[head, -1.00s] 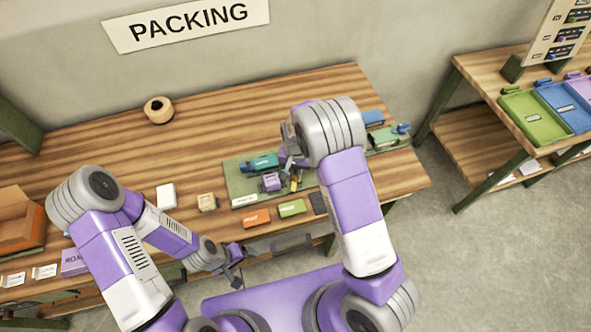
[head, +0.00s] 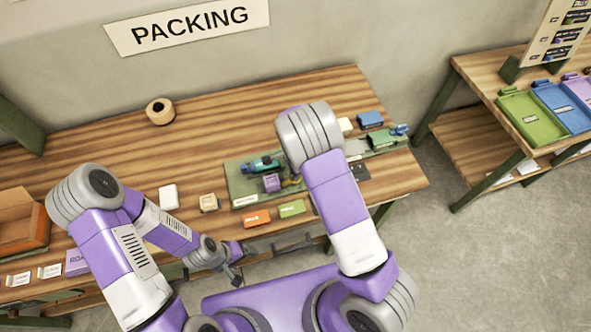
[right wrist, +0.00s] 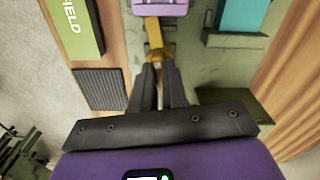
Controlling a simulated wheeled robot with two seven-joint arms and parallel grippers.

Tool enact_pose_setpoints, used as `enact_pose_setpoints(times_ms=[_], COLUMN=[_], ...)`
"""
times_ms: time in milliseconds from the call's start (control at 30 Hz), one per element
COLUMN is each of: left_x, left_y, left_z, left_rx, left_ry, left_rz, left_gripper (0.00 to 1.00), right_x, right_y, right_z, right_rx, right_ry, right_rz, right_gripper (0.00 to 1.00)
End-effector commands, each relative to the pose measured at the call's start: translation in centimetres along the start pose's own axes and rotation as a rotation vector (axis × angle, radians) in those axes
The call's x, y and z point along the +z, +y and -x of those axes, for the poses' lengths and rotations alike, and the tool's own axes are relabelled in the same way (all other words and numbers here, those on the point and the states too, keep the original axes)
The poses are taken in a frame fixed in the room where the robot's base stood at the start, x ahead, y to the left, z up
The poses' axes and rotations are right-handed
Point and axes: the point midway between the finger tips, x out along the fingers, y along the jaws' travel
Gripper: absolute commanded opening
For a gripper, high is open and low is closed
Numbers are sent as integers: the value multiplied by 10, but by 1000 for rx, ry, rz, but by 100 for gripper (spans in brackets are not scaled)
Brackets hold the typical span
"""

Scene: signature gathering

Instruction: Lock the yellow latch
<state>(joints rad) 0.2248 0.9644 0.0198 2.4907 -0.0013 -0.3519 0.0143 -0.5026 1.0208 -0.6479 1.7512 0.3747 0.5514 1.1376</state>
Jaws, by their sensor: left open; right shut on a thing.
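The yellow latch (right wrist: 154,34) shows in the right wrist view as a narrow bar running from a purple block (right wrist: 160,8) down to my right fingertips. My right gripper (right wrist: 158,72) has its fingers close together, shut on the near end of the latch. In the head view the latch (head: 291,183) is a small yellow piece beside the purple block (head: 271,183) on a green board (head: 236,182). My right gripper is hidden there behind my right arm. My left gripper (head: 236,264) hangs open and empty at the front edge of the table.
A teal part (head: 262,164) lies on the board behind the purple block. An orange box (head: 256,218) and a green box (head: 292,208) lie along the front edge. A dark ribbed pad (right wrist: 100,88) is left of my right fingers. The table's back left is mostly clear.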

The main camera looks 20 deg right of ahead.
Motion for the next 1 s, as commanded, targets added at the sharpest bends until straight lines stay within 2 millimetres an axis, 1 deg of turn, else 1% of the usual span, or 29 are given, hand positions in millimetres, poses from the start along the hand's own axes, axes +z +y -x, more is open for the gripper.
enact_pose_setpoints(times_ms=[200, 400, 933, 967, 1000], left_x=[0, 0, 0, 0, 0], left_y=[2, 2, 3, 3, 3], left_z=[5, 7, 7, 7, 7], left_rx=[0, 0, 0, 0, 0], left_ry=[0, 0, 0, 0, 0], left_rz=[0, 0, 0, 0, 0], left_gripper=[82, 82, 82, 82, 82], right_x=[1, 1, 1, 1, 1], right_y=[-1, -1, -1, -1, -1], right_z=[1, 1, 1, 1, 1], right_rx=[-1, -2, -3, -3, -3], right_ry=[0, -1, -1, -1, -1], right_rz=[-117, -178, -204, -204, -204], right_gripper=[0, 0, 0, 14, 20])
